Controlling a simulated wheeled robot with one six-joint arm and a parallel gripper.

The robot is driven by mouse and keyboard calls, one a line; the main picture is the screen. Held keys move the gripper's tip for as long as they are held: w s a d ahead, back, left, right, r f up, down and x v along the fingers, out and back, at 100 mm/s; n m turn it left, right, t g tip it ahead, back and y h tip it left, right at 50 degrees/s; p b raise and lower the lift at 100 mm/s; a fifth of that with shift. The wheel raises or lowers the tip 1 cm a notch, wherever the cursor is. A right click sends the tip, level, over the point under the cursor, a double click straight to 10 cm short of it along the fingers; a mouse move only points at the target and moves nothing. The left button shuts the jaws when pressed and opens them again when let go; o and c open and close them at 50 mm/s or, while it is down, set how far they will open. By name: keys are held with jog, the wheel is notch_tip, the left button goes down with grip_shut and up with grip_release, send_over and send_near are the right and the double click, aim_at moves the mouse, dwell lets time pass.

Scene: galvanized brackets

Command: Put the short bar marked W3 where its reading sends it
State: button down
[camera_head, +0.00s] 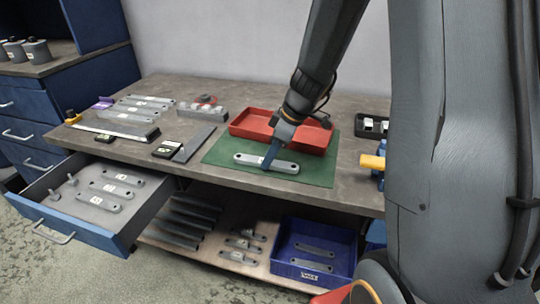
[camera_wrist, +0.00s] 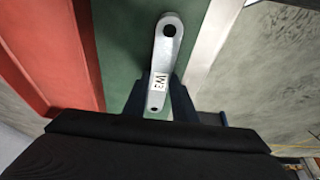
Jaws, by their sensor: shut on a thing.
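A short grey metal bar (camera_head: 283,166) with a hole at each end is at the green mat (camera_head: 316,172). In the wrist view the bar (camera_wrist: 164,55) carries a white label marked W3 (camera_wrist: 160,81). My gripper (camera_head: 269,161) is shut on the bar, with one dark finger on each side of it in the wrist view (camera_wrist: 158,100). The bar looks level and on or just above the mat; I cannot tell which. Part of its middle is hidden by the fingers in the head view.
Behind the mat lies a red tray (camera_head: 243,128). Left are a small black device (camera_head: 167,150) and a row of labelled bars (camera_head: 135,108). An open drawer (camera_head: 128,232) holds labelled bars. A blue bin (camera_head: 283,268) with bars and more labelled bars (camera_head: 238,257) sit on the lower shelf.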

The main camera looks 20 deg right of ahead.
jog(key=shift+f, duration=0.1)
jog(key=c, duration=1.5)
grip_release()
jog(key=shift+o, duration=0.2)
jog(key=shift+r, duration=0.25)
jog(key=b+v, duration=0.2)
jog(key=v, duration=0.9)
jog(key=s+a+f+m+g+h, duration=0.1)
jog(key=s+f+m, duration=0.3)
jog(key=s, duration=0.4)
jog(key=s+a+f+m+g+h, duration=0.1)
jog(key=s+a+f+m+h, duration=0.1)
jog(key=s+f+m, duration=0.3)
jog(key=shift+s+f+m+h, duration=0.15)
jog(key=shift+s+m+h, duration=0.15)
jog(key=shift+s+m, duration=1.1)
jog(key=shift+s+n, duration=0.25)
jog(key=shift+n, duration=0.05)
